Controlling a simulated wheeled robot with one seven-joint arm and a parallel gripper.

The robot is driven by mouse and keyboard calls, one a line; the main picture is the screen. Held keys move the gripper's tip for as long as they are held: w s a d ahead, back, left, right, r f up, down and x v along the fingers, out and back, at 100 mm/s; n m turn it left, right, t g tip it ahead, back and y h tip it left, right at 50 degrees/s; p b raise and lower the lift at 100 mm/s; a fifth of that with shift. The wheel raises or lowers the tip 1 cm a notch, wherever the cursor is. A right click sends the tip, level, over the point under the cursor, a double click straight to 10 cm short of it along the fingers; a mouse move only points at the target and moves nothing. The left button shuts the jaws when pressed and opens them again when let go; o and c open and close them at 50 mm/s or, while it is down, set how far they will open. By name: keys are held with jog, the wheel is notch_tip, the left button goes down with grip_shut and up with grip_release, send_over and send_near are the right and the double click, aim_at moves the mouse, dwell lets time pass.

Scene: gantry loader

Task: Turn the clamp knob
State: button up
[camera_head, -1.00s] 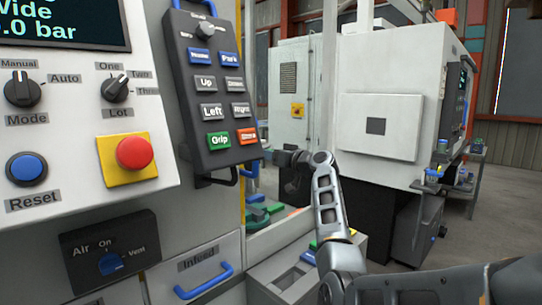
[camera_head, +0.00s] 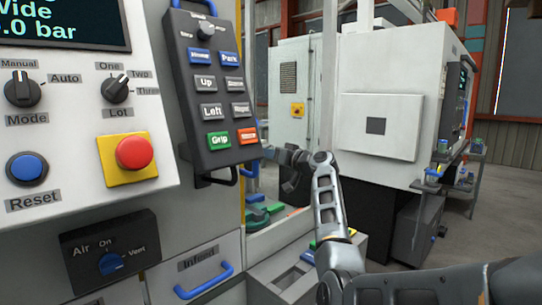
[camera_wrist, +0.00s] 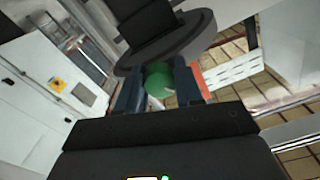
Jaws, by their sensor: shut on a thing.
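My gripper (camera_wrist: 158,88) shows in the wrist view with its two dark blue fingers on either side of a round green piece (camera_wrist: 158,78), apparently the clamp knob. The fingers are shut on it. A dark round disc (camera_wrist: 190,38) with a black block stands just beyond the fingertips and hides part of what lies behind. In the head view my arm reaches in past the right edge of the hanging button pendant. The pendant hides my fingertips there, and the knob cannot be made out.
The button pendant (camera_head: 213,100) hangs close left of my wrist. A control panel with a red stop button (camera_head: 134,152) fills the left. An infeed drawer with a blue handle (camera_head: 205,281) is below. A white machine cabinet (camera_head: 390,110) stands behind, with open floor at far right.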

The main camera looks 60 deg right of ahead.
jog(key=m+p, duration=0.1)
jog(key=m, duration=0.3)
jog(key=shift+r+m, duration=0.1)
jog(key=shift+m, duration=0.2)
jog(key=m+p, duration=0.1)
jog(key=m, duration=0.2)
jog(key=shift+m, duration=0.3)
jog(key=m+p, duration=0.3)
jog(key=m, duration=0.2)
jog(key=shift+r, duration=0.1)
jog(key=shift+m+p, duration=0.9)
jog(key=shift+m, duration=0.6)
jog(key=o, duration=1)
jog(key=shift+o, duration=0.2)
jog(key=shift+f, duration=0.2)
